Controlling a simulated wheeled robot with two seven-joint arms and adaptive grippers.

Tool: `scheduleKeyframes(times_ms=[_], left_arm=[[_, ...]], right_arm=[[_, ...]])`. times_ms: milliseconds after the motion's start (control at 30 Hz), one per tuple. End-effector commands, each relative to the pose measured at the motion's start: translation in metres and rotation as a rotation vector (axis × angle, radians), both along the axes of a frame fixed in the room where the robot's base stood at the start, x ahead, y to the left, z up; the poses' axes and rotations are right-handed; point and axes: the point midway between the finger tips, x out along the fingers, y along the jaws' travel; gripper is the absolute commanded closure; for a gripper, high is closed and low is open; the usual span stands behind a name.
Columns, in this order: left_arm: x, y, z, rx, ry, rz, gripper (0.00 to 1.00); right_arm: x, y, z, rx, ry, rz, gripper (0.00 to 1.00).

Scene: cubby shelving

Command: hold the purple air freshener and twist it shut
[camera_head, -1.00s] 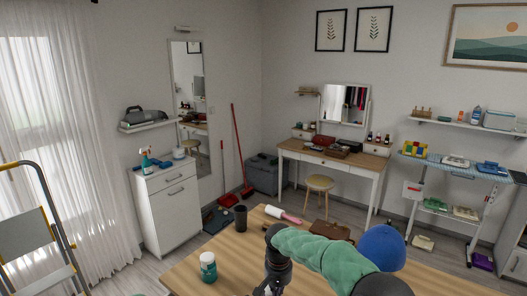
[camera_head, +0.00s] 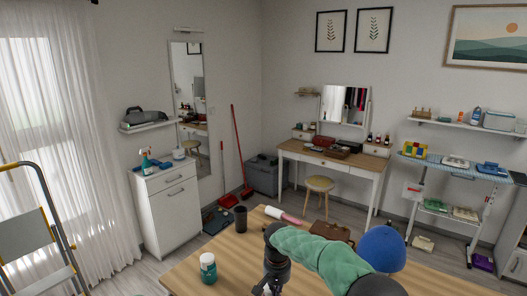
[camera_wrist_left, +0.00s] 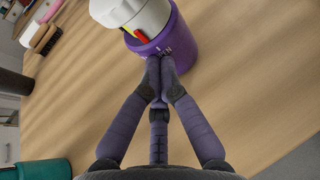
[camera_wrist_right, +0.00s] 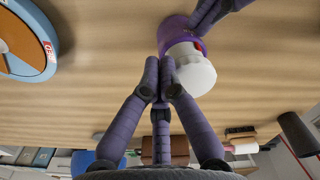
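The purple air freshener (camera_wrist_left: 182,48), a purple cylinder with a white top (camera_wrist_left: 130,14), stands on the wooden table. It also shows in the right wrist view (camera_wrist_right: 182,32), its white top toward my right gripper. My left gripper (camera_wrist_left: 160,68) has its fingertips at the purple body, seemingly touching it; its finger (camera_wrist_right: 207,18) also shows there in the right wrist view. My right gripper (camera_wrist_right: 161,68) has its fingertips close together beside the white top; contact is unclear. Neither grip is clear. In the head view the freshener is hidden.
The wooden table (camera_head: 190,278) holds a teal jar (camera_head: 208,268), a dark cup (camera_head: 240,218), a white-and-pink roller (camera_head: 283,214), a brown bag (camera_head: 332,231) and a blue round object (camera_head: 381,249). A blue-rimmed round object (camera_wrist_right: 45,60) lies left in the right wrist view. Bare table surrounds the freshener.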

Motion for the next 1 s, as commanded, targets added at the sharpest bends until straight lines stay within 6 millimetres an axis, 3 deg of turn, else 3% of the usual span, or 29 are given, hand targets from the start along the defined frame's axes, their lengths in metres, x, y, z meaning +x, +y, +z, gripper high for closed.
scheduleKeyframes(times_ms=[1000], left_arm=[[0.0, 0.0, 0.0, 0.0, 0.0, 0.0, 1.0]], right_arm=[[-0.001, 0.015, 0.0, 0.0, -0.001, 0.001, 1.0]])
